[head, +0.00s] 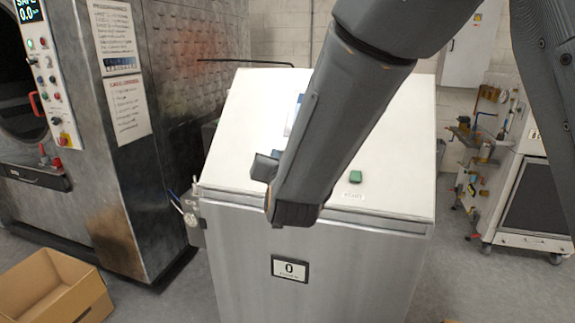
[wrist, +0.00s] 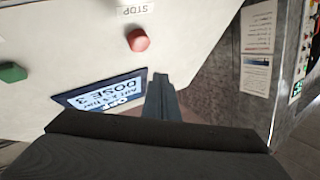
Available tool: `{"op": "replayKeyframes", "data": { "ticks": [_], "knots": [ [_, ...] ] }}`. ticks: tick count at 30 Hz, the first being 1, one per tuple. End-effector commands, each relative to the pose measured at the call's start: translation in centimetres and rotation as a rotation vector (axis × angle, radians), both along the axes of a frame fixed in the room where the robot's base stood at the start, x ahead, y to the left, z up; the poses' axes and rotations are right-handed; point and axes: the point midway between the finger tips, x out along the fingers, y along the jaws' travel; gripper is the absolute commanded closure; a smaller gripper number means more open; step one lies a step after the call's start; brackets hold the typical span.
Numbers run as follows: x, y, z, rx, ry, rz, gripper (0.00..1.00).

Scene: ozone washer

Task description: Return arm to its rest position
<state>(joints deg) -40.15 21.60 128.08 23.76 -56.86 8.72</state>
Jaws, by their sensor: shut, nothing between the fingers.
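My arm reaches down from the upper right of the head view, in front of a console with a white sloped top (head: 400,150). My gripper (head: 265,167) shows as a small dark part at the arm's lower end, over the console's left half. In the wrist view its fingers (wrist: 161,95) are together, with nothing held, over the console panel beside a screen reading DOSE 3 (wrist: 105,92). A red stop button (wrist: 138,39) and a green button (wrist: 12,72) also show there. The green button (head: 355,177) is in the head view, where my arm hides the red one.
A large metal washer (head: 190,60) stands left, with a control strip (head: 45,75). An open cardboard box (head: 50,290) is on the floor at front left. Piping (head: 480,150) and a cabinet (head: 525,190) stand right.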

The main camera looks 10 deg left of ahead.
Motion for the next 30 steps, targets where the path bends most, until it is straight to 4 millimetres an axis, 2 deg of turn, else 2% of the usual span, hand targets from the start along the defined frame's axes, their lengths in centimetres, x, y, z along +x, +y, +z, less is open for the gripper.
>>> {"op": "replayKeyframes", "data": {
  "ticks": [2, 5, 8, 11, 14, 17, 18, 21, 25, 27, 30],
  "knots": [
    [0.3, -1.0, -0.5, -0.016, 0.023, -0.004, 1.00],
    [0.8, -3.9, -2.5, -0.068, 0.105, -0.012, 1.00],
    [0.7, -8.6, -5.7, -0.149, 0.244, -0.022, 1.00],
    [-0.7, -13.9, -9.1, -0.234, 0.404, -0.029, 1.00],
    [-3.1, -18.9, -12.1, -0.307, 0.558, -0.033, 1.00],
    [-6.4, -23.8, -14.7, -0.370, 0.718, -0.038, 1.00],
    [-8.0, -25.8, -15.7, -0.392, 0.785, -0.041, 1.00],
    [-12.4, -30.2, -17.5, -0.436, 0.948, -0.043, 1.00],
    [-17.7, -34.3, -18.9, -0.477, 1.121, -0.040, 1.00],
    [-19.9, -35.7, -19.3, -0.491, 1.187, -0.038, 1.00],
    [-21.8, -36.7, -19.5, -0.502, 1.246, -0.034, 1.00]
  ]
}}
